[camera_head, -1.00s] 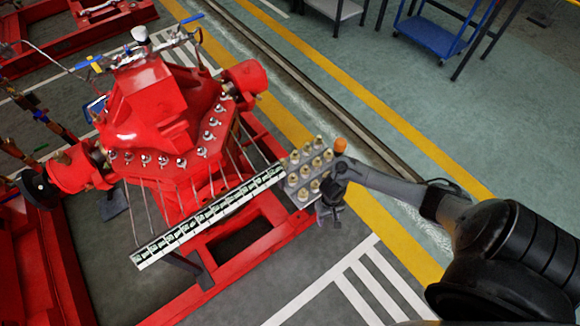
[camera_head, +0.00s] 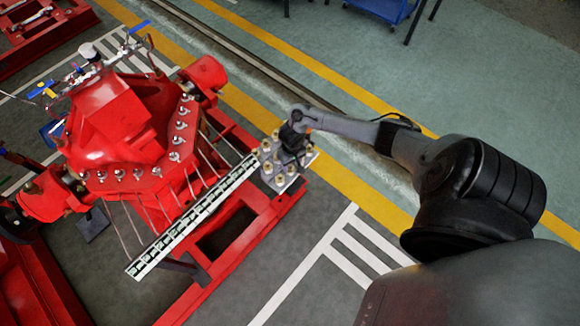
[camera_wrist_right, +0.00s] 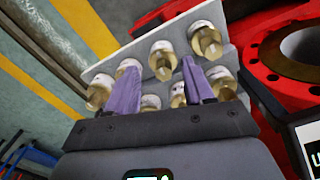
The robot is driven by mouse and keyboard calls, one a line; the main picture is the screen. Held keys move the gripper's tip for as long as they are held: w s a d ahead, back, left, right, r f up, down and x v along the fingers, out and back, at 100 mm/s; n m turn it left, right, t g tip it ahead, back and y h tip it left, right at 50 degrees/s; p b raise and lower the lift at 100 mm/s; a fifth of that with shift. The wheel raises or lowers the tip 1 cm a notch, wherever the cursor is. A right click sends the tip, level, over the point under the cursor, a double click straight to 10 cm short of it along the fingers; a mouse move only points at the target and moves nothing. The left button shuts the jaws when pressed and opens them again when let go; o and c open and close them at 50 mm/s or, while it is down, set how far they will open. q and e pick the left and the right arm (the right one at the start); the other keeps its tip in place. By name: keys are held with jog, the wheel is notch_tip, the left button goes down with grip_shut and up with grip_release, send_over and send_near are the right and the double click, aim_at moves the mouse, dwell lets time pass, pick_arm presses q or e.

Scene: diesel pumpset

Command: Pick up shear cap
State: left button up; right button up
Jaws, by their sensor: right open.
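Several shear caps, small parts with brass-coloured ends and white bands, stand in rows on a light grey plate (camera_head: 284,187). One cap (camera_head: 267,168) shows clear of the arm in the head view. My right gripper (camera_wrist_right: 160,66) is open, with its two purple fingers pointing in among the caps. In the right wrist view, one cap (camera_wrist_right: 162,58) appears between and just beyond the fingertips. Others (camera_wrist_right: 207,42) stand to either side, and some low between the fingers are partly hidden. I cannot tell whether a finger touches a cap. My left gripper is out of view.
The red pumpset (camera_head: 112,125) stands left of the plate, with thin rods and studs along its side. A long striped strip (camera_head: 190,228) runs along the red base frame (camera_head: 255,225) up to the plate. Open floor (camera_head: 320,240) lies to the right.

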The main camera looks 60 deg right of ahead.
aim_at(290, 168)
jog(key=shift+w+f+b, duration=0.15)
jog(key=shift+f+b, duration=0.3)
jog(key=shift+f, duration=0.05)
jog(key=f+b, duration=0.3)
jog(key=f, duration=0.1)
jog(key=shift+w, duration=0.2)
jog(key=shift+c, duration=0.3)
jog(key=c, duration=0.7)
